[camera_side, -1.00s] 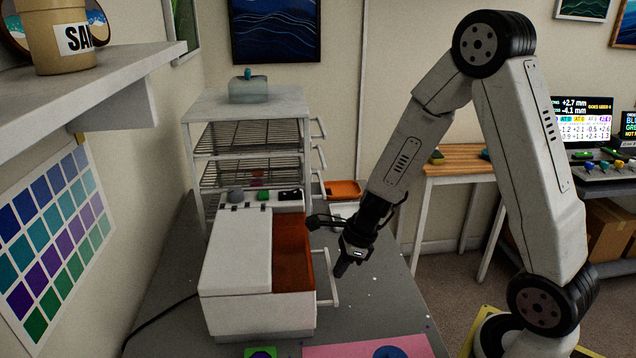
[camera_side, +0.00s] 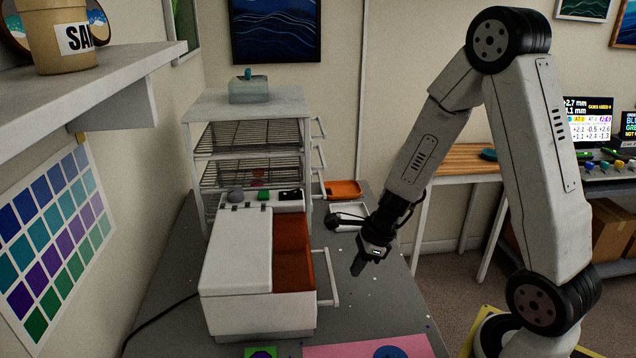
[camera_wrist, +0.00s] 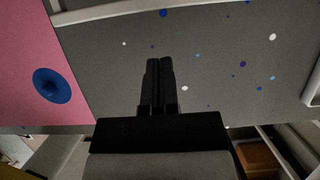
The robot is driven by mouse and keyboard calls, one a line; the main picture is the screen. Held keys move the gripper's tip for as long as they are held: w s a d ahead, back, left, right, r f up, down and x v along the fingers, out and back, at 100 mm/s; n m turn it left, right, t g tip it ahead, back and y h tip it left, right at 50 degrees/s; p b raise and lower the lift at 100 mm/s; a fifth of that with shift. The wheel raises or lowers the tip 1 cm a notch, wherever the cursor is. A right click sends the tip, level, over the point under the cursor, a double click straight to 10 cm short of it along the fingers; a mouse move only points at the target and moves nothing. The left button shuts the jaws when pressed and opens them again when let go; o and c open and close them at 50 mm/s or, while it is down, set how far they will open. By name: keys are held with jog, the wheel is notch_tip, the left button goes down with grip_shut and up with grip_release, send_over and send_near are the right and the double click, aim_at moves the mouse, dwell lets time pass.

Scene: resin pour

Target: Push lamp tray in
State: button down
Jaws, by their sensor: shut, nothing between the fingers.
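The white curing lamp box (camera_side: 236,255) stands on the grey bench in the side view. Its orange-lined tray (camera_side: 292,250) sticks out on the right side, with a white bar handle (camera_side: 335,290) on its outer face. My gripper (camera_side: 357,270) is shut and empty, to the right of the tray handle and apart from it, above the bench. In the wrist view the two black fingers (camera_wrist: 160,75) are together over bare bench, and a pale bar, likely the handle, crosses the top edge.
A rack with mesh shelves (camera_side: 250,137) stands behind the lamp. An orange dish (camera_side: 343,190) and a small pale tray (camera_side: 346,217) lie behind my gripper. A pink mat (camera_side: 370,347) with a blue round spot is at the front. The bench right of the handle is clear.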

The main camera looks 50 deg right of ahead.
jog(key=v, duration=1)
jog(key=shift+s, duration=0.1)
jog(key=s+a+f+n+h, duration=0.1)
jog(key=a+n, duration=0.3)
jog(key=n, duration=0.9)
jog(key=s+a+f+n+h, duration=0.1)
jog(key=a+n, duration=0.4)
jog(key=n, duration=0.9)
jog(key=shift+a+f+g+h, duration=0.25)
jog(key=shift+f+g+h, duration=0.05)
jog(key=shift+f+h, duration=0.3)
jog(key=c, duration=1.3)
grip_release()
